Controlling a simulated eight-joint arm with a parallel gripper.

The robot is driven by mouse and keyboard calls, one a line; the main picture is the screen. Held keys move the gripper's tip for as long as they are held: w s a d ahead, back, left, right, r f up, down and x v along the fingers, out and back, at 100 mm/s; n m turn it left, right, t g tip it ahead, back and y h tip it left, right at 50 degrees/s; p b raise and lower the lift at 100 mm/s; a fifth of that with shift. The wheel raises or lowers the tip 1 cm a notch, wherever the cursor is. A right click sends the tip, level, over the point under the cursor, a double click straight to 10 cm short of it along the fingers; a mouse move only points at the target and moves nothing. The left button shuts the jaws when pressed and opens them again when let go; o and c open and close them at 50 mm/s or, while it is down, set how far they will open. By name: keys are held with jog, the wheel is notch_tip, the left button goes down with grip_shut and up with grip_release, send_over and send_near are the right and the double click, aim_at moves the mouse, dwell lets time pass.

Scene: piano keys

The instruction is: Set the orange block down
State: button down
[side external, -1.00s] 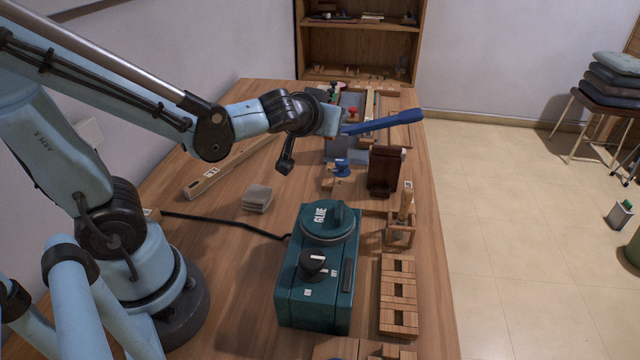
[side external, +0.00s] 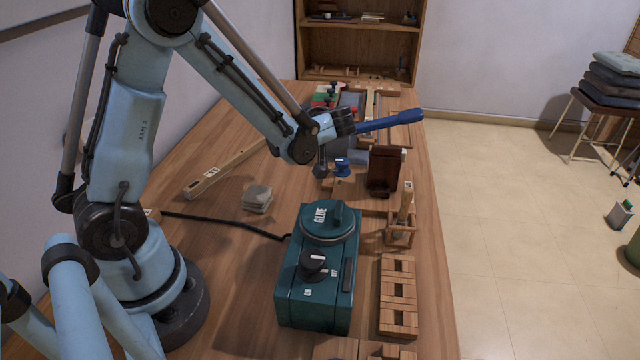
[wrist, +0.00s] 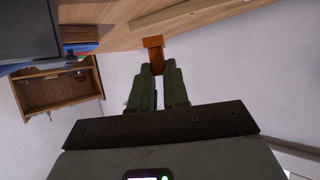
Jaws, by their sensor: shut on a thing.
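The orange block (wrist: 154,48) shows in the wrist view at the tips of my gripper (wrist: 155,76). The two green-grey fingers are shut on its lower part, and its wider end sticks out beyond them. In the side view the end of my arm is over the far part of the bench, beside the blue lever handle. The block and fingertips cannot be made out there. I cannot tell whether the block touches any surface.
The blue lever handle (side external: 390,121) juts out close to my wrist. A dark brown upright block (side external: 384,171), a blue clamp knob (side external: 341,166) and the teal glue pot (side external: 316,275) stand nearer.

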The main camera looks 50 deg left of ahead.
jog(key=shift+f, duration=3.85)
jog(key=shift+f, duration=0.1)
jog(key=c, duration=1.1)
grip_release()
jog(key=shift+d+r, duration=0.2)
jog(key=v, duration=0.6)
jog(key=shift+o, duration=0.9)
jog(key=shift+d+r, duration=0.3)
jog(key=shift+d, duration=0.2)
